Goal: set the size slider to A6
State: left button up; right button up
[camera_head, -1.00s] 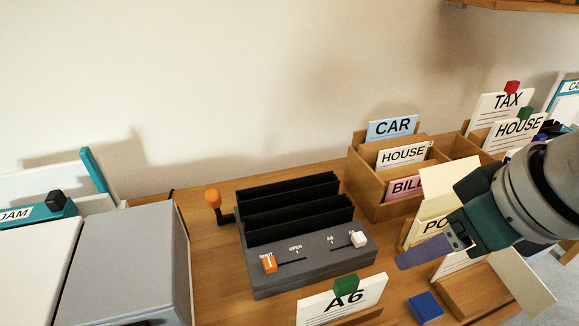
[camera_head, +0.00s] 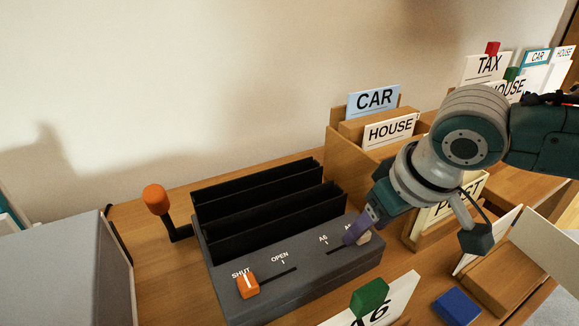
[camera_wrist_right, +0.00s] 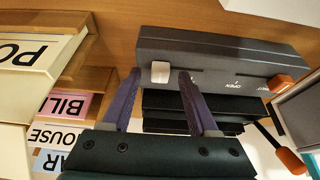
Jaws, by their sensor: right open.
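The size slider's white knob (camera_head: 363,237) is at the right end of its slot on the grey machine (camera_head: 300,268), away from the A6 mark (camera_head: 323,239). The mark beside it is mostly hidden by my gripper. My right gripper (camera_head: 355,230) is open at the knob. In the right wrist view the white knob (camera_wrist_right: 160,72) shows between the two purple fingertips (camera_wrist_right: 160,76), with gaps on both sides. I cannot tell how far down the fingers reach around it. My left gripper is not in view.
An orange knob (camera_head: 247,286) stands at SHUT on the other slot. An orange-tipped lever (camera_head: 157,200) rises at the machine's left. An A6 card (camera_head: 397,300) with a green clip is in front. A wooden card box (camera_head: 340,150) stands behind right; a blue block (camera_head: 456,306) lies at front right.

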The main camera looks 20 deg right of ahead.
jog(key=shift+w+f, duration=0.2)
jog(key=shift+f, duration=0.2)
jog(key=shift+c, duration=0.3)
grip_shut()
dwell(0.9)
